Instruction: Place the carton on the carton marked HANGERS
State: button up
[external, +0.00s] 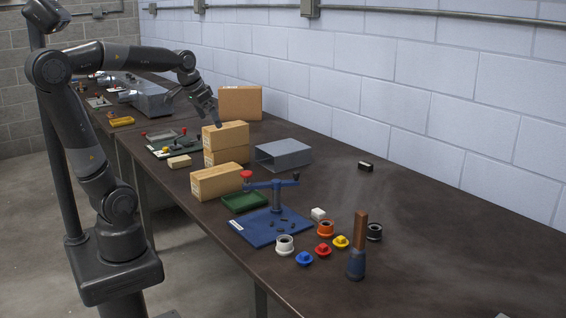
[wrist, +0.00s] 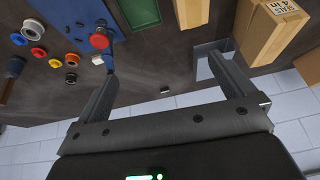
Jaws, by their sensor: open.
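Two tan cartons are stacked mid-bench in the external view, an upper carton (external: 230,136) on a lower carton (external: 230,156). A single carton (external: 220,181) lies in front of the stack, and a larger carton (external: 240,103) stands behind it. In the wrist view one carton (wrist: 270,32) has a label reading SEALS 4 in; it looks like the upper one of the stack. Another carton (wrist: 193,13) shows at the top edge. I cannot read HANGERS on any carton. My gripper (external: 212,113) is open and empty, close to the stack's top; its fingers (wrist: 160,70) are spread wide.
A grey duct piece (external: 283,154) lies right of the stack. A green tray (external: 244,201) and a blue fixture (external: 270,226) with a red-knobbed lever stand in front, with several coloured caps nearby. A small wooden block (external: 179,162) lies left. The right bench is mostly clear.

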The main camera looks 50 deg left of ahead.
jog(key=s+d+f, duration=0.3)
jog(key=s, duration=0.3)
jog(key=s+d+f, duration=0.2)
jog(key=s+d, duration=0.1)
jog(key=s, duration=0.2)
jog(key=shift+s+f+t+h, duration=0.3)
jog(key=shift+s+f+t, duration=0.05)
jog(key=shift+f+t, duration=0.05)
dwell(0.6)
jog(key=w+d+f+m+g, duration=0.1)
jog(key=w+d+m+g, duration=0.1)
jog(key=w+d+m, duration=0.75)
jog(key=w+d+f+m+g, duration=0.1)
jog(key=w+d+m+g, duration=0.4)
jog(key=d, duration=0.7)
jog(key=w+d+f+m+t, duration=0.15)
jog(key=d+f+m, duration=0.25)
jog(key=d, duration=0.6)
jog(key=shift+n, duration=0.25)
jog(key=f, duration=0.9)
jog(key=shift+a+f, duration=0.3)
